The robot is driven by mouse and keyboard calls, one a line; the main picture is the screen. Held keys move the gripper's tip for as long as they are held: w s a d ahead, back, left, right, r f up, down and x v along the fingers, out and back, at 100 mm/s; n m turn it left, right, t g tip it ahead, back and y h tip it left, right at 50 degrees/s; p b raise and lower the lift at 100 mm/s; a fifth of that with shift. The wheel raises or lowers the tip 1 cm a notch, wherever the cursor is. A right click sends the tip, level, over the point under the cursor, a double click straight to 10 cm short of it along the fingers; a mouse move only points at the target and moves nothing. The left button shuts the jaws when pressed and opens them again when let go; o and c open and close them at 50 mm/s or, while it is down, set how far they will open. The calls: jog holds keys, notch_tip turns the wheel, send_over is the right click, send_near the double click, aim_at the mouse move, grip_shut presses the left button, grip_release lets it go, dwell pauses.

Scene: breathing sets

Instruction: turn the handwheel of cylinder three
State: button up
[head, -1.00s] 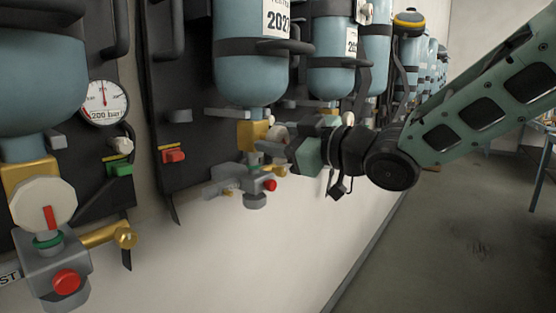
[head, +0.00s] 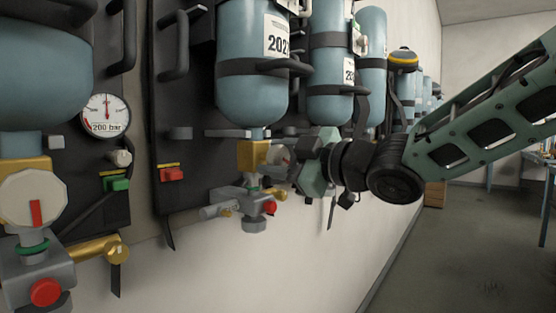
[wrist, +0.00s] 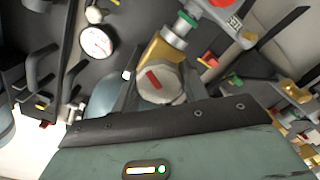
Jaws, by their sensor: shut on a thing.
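The cylinder at my gripper (head: 290,165) is a blue bottle (head: 250,95) with a brass valve (head: 252,157) below it. Its pale handwheel (head: 279,154) is partly hidden by my gripper in the head view. In the wrist view the handwheel (wrist: 160,84) shows its round face with a red bar, just ahead of the dark gripper body. My gripper is shut on this handwheel, with its fingers at the wheel's sides. The red bar lies slanted in the wrist view. I see no number that marks this as cylinder three.
A nearer cylinder (head: 40,80) at the left has its own handwheel (head: 35,198) and a pressure gauge (head: 105,114) beside it. A grey fitting with a red knob (head: 268,208) hangs under the held valve. More cylinders stand behind along the wall. The floor (head: 470,240) at right is clear.

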jog(key=o, duration=1)
jog(key=v, duration=1.7)
jog(key=shift+s+b, duration=0.2)
jog(key=shift+b, duration=0.15)
jog(key=shift+d, duration=0.15)
dwell(4.8)
